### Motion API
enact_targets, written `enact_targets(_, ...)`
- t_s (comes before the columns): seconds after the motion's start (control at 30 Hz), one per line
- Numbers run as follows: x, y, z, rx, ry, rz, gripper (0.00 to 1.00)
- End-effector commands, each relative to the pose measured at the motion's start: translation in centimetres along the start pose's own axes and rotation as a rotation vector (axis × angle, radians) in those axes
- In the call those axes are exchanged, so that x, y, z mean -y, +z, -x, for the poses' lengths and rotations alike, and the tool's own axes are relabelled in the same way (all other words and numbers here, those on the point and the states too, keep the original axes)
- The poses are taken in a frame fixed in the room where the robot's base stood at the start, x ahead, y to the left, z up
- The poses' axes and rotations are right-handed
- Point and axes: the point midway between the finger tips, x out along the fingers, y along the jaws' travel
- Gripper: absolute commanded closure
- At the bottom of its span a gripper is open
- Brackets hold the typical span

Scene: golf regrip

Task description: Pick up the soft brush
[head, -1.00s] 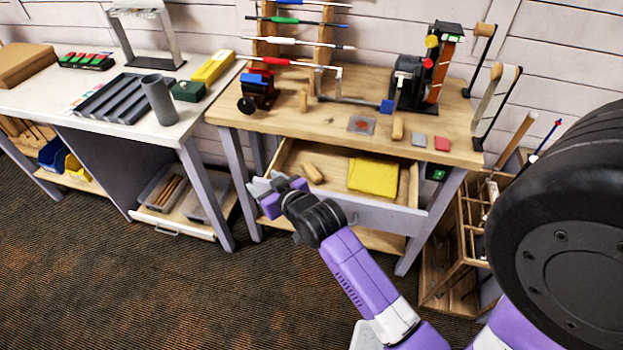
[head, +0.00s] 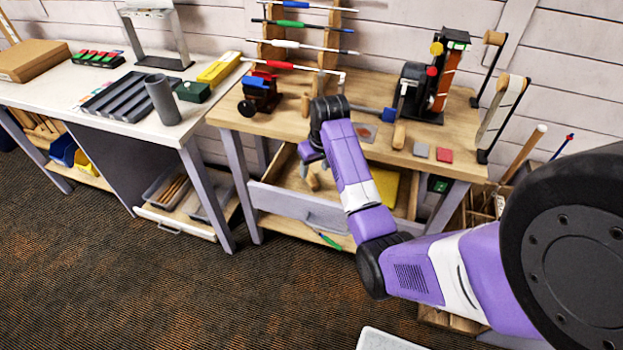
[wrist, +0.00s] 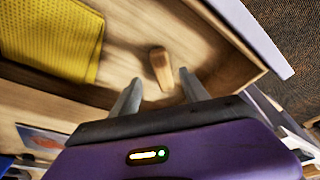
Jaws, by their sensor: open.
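A short rounded wooden piece (head: 313,181) lies in the open drawer (head: 290,200); I take it for the soft brush, though no bristles can be made out. It also shows in the wrist view (wrist: 160,66), on the drawer floor. My gripper (head: 313,168) points down into the drawer just above it. In the wrist view my gripper (wrist: 160,80) is open and empty, with one finger to each side of the wooden piece in the picture. Whether the fingertips reach down to its height cannot be told.
A yellow cloth (wrist: 50,35) lies in the drawer beside the wooden piece; my arm partly hides it in the head view (head: 386,187). The workbench top (head: 270,122) above holds a vise, a grinder-like machine and loose tools.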

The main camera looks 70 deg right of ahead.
Motion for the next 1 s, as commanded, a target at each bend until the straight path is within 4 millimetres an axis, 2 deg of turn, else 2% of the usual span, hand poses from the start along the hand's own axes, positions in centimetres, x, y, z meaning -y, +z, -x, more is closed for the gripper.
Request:
enact_targets(0.5,0.4,-0.7,-5.7,-0.001,0.001,-0.001,0.47)
enact_targets(1.0,0.5,-0.7,-6.1,-0.002,0.000,0.000,0.47)
